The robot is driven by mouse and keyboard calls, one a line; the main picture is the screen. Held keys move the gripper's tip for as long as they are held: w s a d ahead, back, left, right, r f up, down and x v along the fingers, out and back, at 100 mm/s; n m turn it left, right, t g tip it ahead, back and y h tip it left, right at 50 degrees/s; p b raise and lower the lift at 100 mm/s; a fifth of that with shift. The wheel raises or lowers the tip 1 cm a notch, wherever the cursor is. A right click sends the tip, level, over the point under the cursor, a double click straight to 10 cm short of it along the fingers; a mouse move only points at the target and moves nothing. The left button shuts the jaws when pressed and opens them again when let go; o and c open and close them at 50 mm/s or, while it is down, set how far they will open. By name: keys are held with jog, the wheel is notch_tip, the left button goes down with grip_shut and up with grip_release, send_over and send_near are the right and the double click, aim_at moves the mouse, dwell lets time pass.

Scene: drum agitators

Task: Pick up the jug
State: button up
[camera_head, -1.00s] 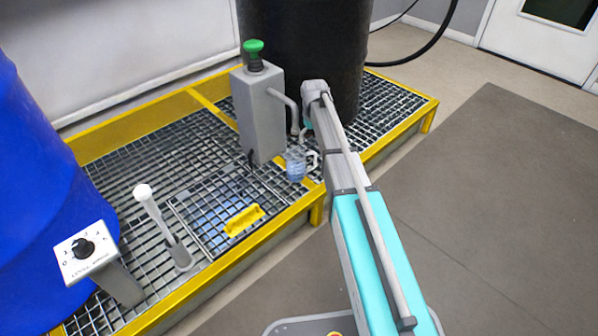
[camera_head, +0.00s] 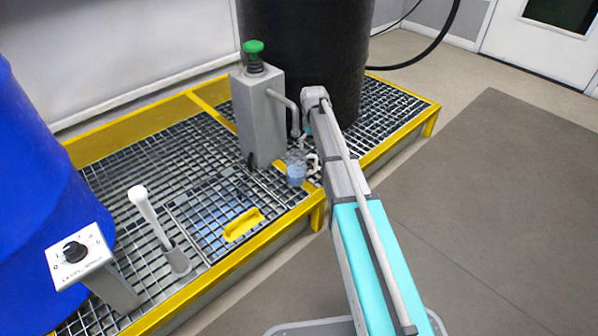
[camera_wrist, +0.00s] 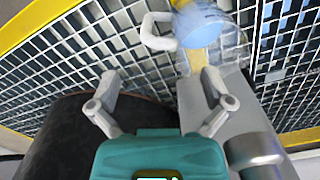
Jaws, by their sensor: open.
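The jug (camera_head: 296,175) is clear with a bluish body and a pale handle. It stands on the grating below the spout of the grey pump post (camera_head: 258,120), next to my arm's far end. In the wrist view the jug (camera_wrist: 204,27) is at the top, slightly blurred, with its handle (camera_wrist: 156,34) pointing left. My gripper (camera_wrist: 160,88) is open and empty, its fingers apart. The jug lies beyond the fingertips, with its handle roughly ahead of the gap between them. In the head view my arm hides most of the gripper.
A black drum (camera_head: 305,55) stands behind the post and a blue drum (camera_head: 45,190) at left. A white lever (camera_head: 150,215), a dial box (camera_head: 80,255) and a yellow handle (camera_head: 243,225) are on the yellow-edged grating (camera_head: 130,180). The floor at right is clear.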

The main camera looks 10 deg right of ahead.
aim_at(312, 156)
jog(key=shift+f+b, duration=0.4)
jog(key=shift+f, duration=0.2)
jog(key=shift+s+d+f+b, duration=0.1)
jog(key=shift+s+f+b, duration=0.05)
jog(key=shift+f+b, duration=1.15)
jog(key=shift+s+f+b, duration=0.1)
jog(key=shift+f+b, duration=1.15)
jog(key=shift+f, duration=0.05)
jog(key=c, duration=1.3)
